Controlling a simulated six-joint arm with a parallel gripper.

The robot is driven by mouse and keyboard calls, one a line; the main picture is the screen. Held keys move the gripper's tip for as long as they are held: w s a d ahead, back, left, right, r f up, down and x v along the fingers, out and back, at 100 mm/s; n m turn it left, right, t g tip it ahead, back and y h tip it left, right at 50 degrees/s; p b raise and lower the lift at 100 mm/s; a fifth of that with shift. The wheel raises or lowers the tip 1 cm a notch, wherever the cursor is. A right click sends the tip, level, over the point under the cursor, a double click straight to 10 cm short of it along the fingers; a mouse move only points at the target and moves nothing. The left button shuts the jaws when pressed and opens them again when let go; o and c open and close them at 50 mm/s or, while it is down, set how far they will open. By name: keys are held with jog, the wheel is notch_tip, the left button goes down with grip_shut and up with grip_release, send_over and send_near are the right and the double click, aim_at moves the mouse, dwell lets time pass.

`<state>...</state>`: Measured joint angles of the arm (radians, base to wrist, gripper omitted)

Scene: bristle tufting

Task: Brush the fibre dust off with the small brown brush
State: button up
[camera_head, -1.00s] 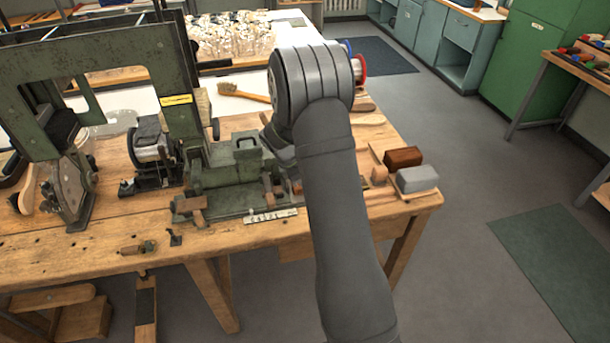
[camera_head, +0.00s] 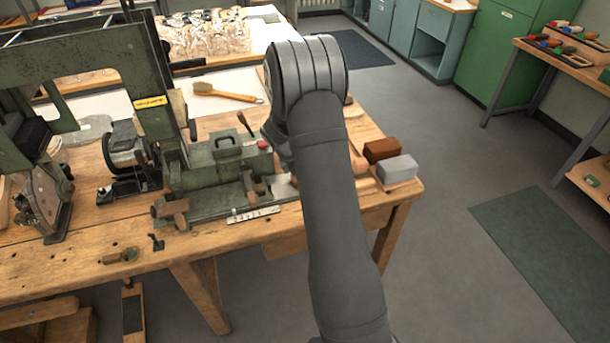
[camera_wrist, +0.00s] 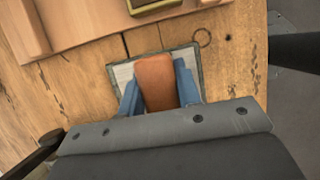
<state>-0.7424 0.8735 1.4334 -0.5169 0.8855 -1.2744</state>
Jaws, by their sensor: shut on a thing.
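In the wrist view my gripper (camera_wrist: 158,88) has its two blue fingers closed on a smooth orange-brown block, which I take to be the small brown brush (camera_wrist: 154,80). Its bristles are not visible from above. It is over a pale plate with a dark rim (camera_wrist: 122,72); I cannot tell whether it touches it. In the head view my own arm hides the gripper and the held brush. Fibre dust is too small to make out. A different brush (camera_head: 225,93), with a long wooden handle, lies on the white surface farther back.
A green vice-like fixture (camera_head: 215,172) stands left of my arm. A dark brown block (camera_head: 383,150) and a grey block (camera_head: 397,168) sit at the bench's right end.

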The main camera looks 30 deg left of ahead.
aim_at(285, 184)
jog(key=shift+s+a, duration=2.15)
jog(key=shift+s, duration=0.05)
jog(key=shift+w+a, duration=0.55)
jog(key=shift+w, duration=0.1)
jog(key=shift+w+d, duration=2.65)
jog(key=shift+d, duration=0.05)
jog(key=shift+s+a, duration=2.75)
notch_tip(285, 184, up, 8)
jog(key=shift+w+d+r, duration=0.1)
jog(key=shift+d, duration=0.05)
